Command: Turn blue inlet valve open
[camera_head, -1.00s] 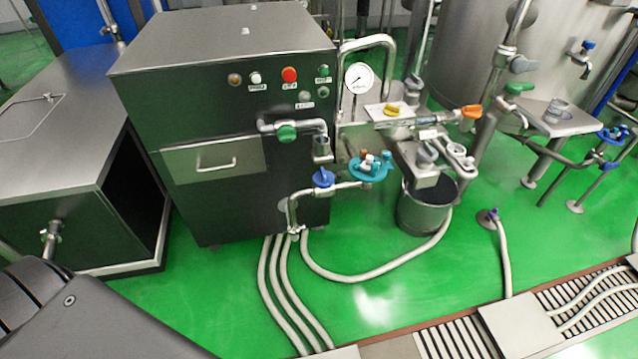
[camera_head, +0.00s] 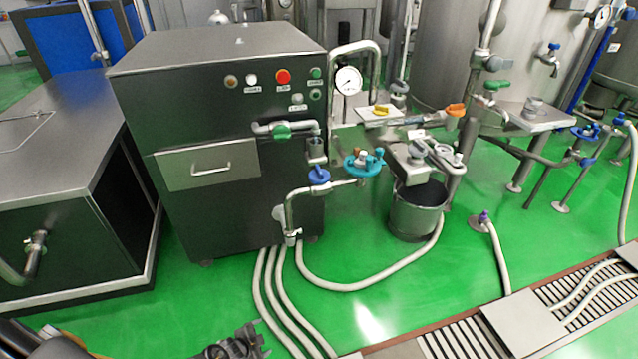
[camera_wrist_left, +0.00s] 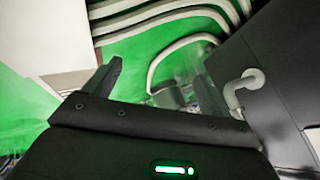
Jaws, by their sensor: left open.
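A blue valve handle (camera_head: 319,176) sits on a bent metal inlet pipe (camera_head: 290,212) at the front right corner of the dark steel machine (camera_head: 215,110). A teal round valve wheel (camera_head: 363,163) is to its right. My left gripper (camera_head: 240,343) is at the bottom edge of the head view, low over the green floor, well below and left of the blue handle and touching nothing. In the blurred left wrist view its fingers (camera_wrist_left: 155,85) are apart with nothing clearly held, and I cannot make out the blue handle there. My right gripper is not in view.
Several pale hoses (camera_head: 270,300) run from the pipe's foot across the floor. A metal bucket (camera_head: 418,215) stands right of the machine. A green-handled valve (camera_head: 282,131) sticks out from the machine front. A floor grating (camera_head: 455,342) lies at lower right.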

